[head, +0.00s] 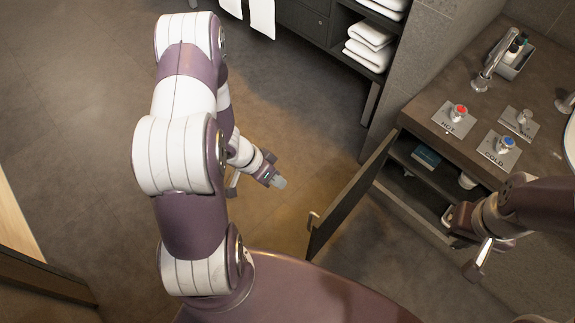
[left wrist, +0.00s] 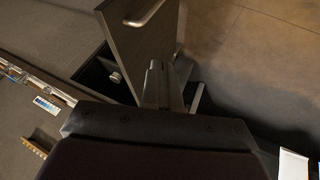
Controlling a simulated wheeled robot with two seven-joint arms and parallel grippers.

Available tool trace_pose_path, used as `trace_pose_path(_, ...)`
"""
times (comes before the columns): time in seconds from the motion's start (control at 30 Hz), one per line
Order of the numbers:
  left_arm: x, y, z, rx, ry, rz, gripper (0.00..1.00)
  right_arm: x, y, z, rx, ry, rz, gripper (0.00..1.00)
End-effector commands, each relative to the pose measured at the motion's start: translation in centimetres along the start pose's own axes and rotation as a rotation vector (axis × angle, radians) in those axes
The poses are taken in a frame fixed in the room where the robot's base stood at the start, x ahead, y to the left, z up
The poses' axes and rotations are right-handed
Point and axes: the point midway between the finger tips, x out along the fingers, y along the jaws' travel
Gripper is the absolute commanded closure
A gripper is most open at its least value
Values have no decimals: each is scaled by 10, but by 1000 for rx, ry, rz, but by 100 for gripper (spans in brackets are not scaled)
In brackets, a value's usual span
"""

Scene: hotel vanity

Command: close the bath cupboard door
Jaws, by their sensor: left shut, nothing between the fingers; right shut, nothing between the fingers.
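The bath cupboard door (head: 350,197) stands open below the vanity counter, swung out towards my base. Its bar handle (head: 314,219) is at the free edge. In the left wrist view the door panel (left wrist: 138,45) and handle (left wrist: 148,13) show beyond the fingers. My left gripper (head: 279,183) is shut and empty, left of the door on its handle side, with a gap between them in the head view. My right gripper (head: 449,217) is shut and empty at the cupboard opening (head: 415,190), right of the door; its fingertips are hard to make out.
The counter (head: 455,90) holds a faucet (head: 490,66), hot (head: 458,113) and cold (head: 503,144) knobs and a tray of bottles (head: 514,57). A box (head: 426,156) and a white cup (head: 467,181) are inside the cupboard. Floor left of the door is clear.

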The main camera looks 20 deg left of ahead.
Motion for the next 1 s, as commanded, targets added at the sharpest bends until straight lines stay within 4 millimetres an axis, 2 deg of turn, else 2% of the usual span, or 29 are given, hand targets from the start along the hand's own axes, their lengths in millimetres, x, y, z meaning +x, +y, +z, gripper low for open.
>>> trace_pose_path(0.1,1,15,-10,-17,43,88,100,3,0,0,0,0,0,100)
trace_pose_path(0.27,16,17,-11,-51,48,94,100,13,0,2,1,1,0,100)
trace_pose_path(0.7,108,24,-15,-46,47,91,100,64,0,7,0,1,0,100)
trace_pose_path(0.8,110,42,-18,-44,48,90,100,69,0,8,0,1,0,100)
trace_pose_path(1.0,115,59,-20,-47,49,89,100,74,0,8,0,1,0,100)
